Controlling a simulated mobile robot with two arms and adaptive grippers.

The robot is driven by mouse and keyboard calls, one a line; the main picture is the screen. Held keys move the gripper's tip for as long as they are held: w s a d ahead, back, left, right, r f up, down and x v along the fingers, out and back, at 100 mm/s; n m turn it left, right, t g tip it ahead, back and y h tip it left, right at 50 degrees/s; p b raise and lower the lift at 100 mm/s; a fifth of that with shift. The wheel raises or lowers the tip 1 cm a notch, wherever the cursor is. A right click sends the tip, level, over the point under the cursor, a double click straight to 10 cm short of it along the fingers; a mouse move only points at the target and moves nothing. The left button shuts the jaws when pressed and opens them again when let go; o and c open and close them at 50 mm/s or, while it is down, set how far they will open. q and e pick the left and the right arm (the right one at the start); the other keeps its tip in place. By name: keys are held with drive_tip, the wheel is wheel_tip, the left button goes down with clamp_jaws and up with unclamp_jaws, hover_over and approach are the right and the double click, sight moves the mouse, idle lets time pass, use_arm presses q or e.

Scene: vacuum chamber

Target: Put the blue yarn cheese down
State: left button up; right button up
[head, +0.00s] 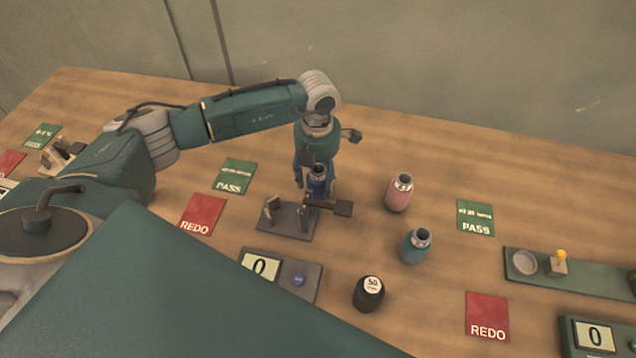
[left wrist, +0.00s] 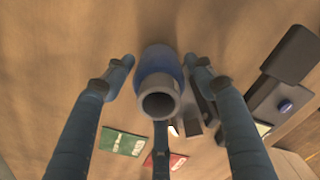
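The blue yarn cheese (head: 318,184) is a blue cylinder with a grey hollow tube end facing up. It is just behind a dark fixture (head: 282,219) in the head view. My left gripper (head: 317,166) is over it from above. In the left wrist view the yarn cheese (left wrist: 161,84) is between the spread fingers of the left gripper (left wrist: 160,72), with narrow gaps visible on both sides. A third finger shows below it. The cheese looks upright; whether its base touches the table is hard to tell. My right gripper is out of view.
A pink cheese (head: 399,193) and a teal one (head: 415,246) stand to the right, with a black weight (head: 368,294) nearer. Green PASS cards (head: 234,176) and red REDO cards (head: 202,214) lie flat. A display box (head: 262,266) sits in front. The table behind is clear.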

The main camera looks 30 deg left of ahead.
use_arm(q)
drive_tip(key=c, duration=0.8)
drive_tip(key=shift+c, duration=0.2)
drive_tip(key=shift+r, duration=0.15)
